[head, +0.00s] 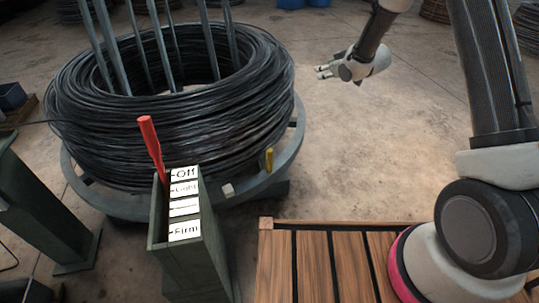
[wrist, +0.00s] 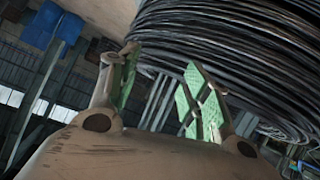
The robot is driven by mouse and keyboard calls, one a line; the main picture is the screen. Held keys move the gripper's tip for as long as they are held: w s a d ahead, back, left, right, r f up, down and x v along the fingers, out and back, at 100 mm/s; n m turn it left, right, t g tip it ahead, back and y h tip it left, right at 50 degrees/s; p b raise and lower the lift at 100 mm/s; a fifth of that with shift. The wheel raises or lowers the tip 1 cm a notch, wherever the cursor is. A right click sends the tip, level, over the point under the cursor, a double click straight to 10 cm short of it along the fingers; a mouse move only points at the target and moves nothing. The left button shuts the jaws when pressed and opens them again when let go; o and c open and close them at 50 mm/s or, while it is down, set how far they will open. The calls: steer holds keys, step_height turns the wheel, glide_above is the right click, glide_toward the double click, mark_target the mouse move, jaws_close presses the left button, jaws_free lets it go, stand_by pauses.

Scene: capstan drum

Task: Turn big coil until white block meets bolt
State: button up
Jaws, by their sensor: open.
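The big coil (head: 175,115) of black wire lies on a grey round turntable (head: 296,135) in the head view. A small white block (head: 228,190) is at the turntable's near rim. A yellow bolt (head: 269,159) stands to its right, and a clear gap separates the two. My gripper (head: 321,72) is open and empty, right of the coil and apart from it, fingers pointing left toward it. In the wrist view the coil (wrist: 235,45) fills the upper right beyond my green-padded fingers (wrist: 160,78). The block and bolt are not visible there.
A green lever box (head: 199,235) stands in front of the coil, labelled Off, Light and Firm. Its red lever (head: 151,140) is near the Off end. A slatted wooden surface (head: 330,265) is at the front right. Floor right of the coil is clear.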

steer(key=a+f+n+y, duration=0.25)
steer(key=a+f, duration=0.45)
steer(key=f, duration=0.6)
steer(key=y, duration=0.7)
glide_toward(269, 154)
steer(key=w+a+f, duration=0.1)
steer(key=w+a, duration=0.1)
steer(key=w, duration=0.2)
steer(key=shift+n+g, duration=0.25)
steer(key=shift+g, duration=0.15)
steer(key=x, duration=0.7)
steer(key=shift+s+a+f, duration=0.15)
steer(key=shift+s+f, duration=0.05)
jaws_close()
steer(key=shift+a, duration=0.1)
